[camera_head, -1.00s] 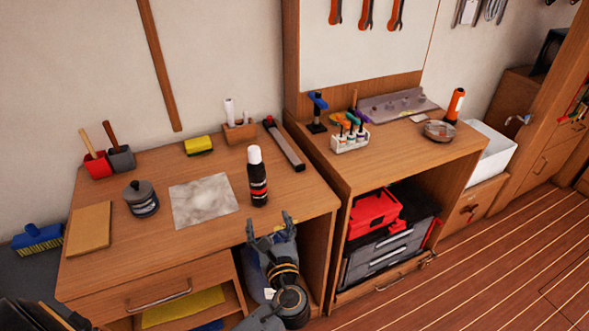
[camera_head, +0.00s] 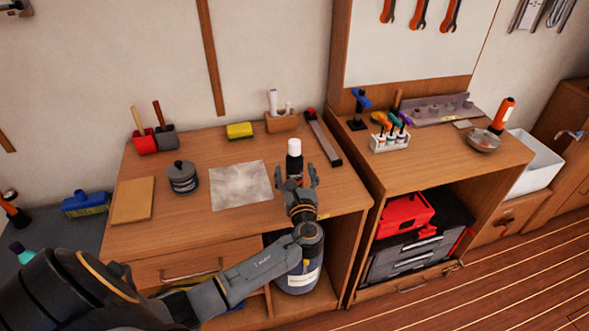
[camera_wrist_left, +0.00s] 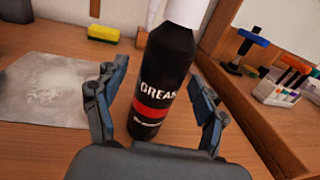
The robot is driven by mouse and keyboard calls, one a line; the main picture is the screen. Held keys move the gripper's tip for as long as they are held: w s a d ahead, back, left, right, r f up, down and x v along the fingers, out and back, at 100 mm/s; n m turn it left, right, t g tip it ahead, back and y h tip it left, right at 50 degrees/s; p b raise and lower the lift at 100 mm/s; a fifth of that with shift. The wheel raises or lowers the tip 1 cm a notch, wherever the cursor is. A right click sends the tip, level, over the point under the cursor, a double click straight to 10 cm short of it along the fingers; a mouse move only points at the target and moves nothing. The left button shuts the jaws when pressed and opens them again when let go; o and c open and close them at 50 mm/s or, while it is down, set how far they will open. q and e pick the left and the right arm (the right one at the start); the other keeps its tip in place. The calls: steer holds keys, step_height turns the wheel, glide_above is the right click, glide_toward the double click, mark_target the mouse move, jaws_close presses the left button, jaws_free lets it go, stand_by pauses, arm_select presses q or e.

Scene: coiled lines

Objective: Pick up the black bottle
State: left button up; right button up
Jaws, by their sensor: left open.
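The black bottle (camera_head: 294,163) has a white cap and stands upright near the front right of the left workbench. In the left wrist view the bottle (camera_wrist_left: 164,80) shows a red band and the lettering "GREAS". My left gripper (camera_head: 296,172) is open, with its fingers pointing at the bottle from the front. In the left wrist view one finger of the gripper (camera_wrist_left: 158,95) is on each side of the bottle, with gaps visible between fingers and bottle. The bottle's lower part is partly hidden by the gripper in the head view. My right gripper is not in view.
A grey stained sheet (camera_head: 241,186) and a dark lidded tin (camera_head: 183,178) lie to the left. A yellow sponge (camera_head: 239,131), a wooden holder (camera_head: 281,122) and a long red-ended tool (camera_head: 323,138) are behind. A raised wooden side (camera_head: 351,165) stands to the right.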

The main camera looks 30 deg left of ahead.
arm_select(q)
steer(key=shift+w+a+f, duration=0.1)
steer(key=shift+w+a, duration=0.35)
steer(key=shift+w, duration=0.1)
steer(key=c, duration=1.3)
steer(key=shift+c, duration=0.7)
